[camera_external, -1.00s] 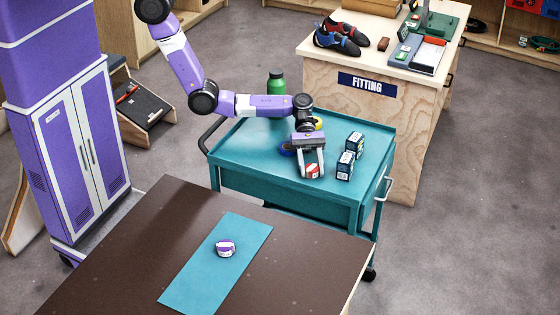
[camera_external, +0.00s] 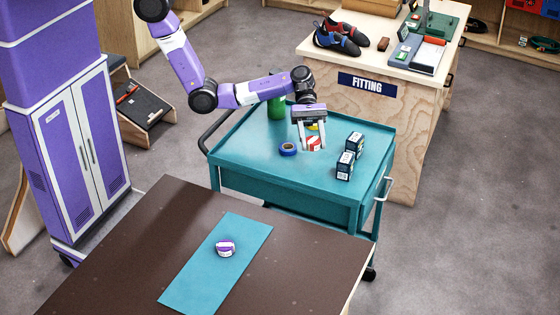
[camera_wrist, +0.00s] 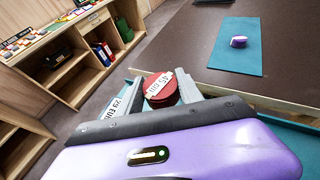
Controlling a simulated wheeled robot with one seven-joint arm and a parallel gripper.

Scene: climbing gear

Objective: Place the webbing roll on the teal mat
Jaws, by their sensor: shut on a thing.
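My gripper (camera_external: 311,134) is shut on a red webbing roll (camera_external: 314,143) with a white label. It holds the roll above the teal cart. In the wrist view the red roll (camera_wrist: 161,88) sits between the two grey fingers, its label facing the camera. The teal mat (camera_external: 190,286) lies on the brown table in front of the cart, and its far part also shows in the wrist view (camera_wrist: 239,62). A purple roll (camera_external: 225,248) with a white label lies near the middle of the mat.
A fitting counter (camera_external: 378,115) stands behind the cart.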

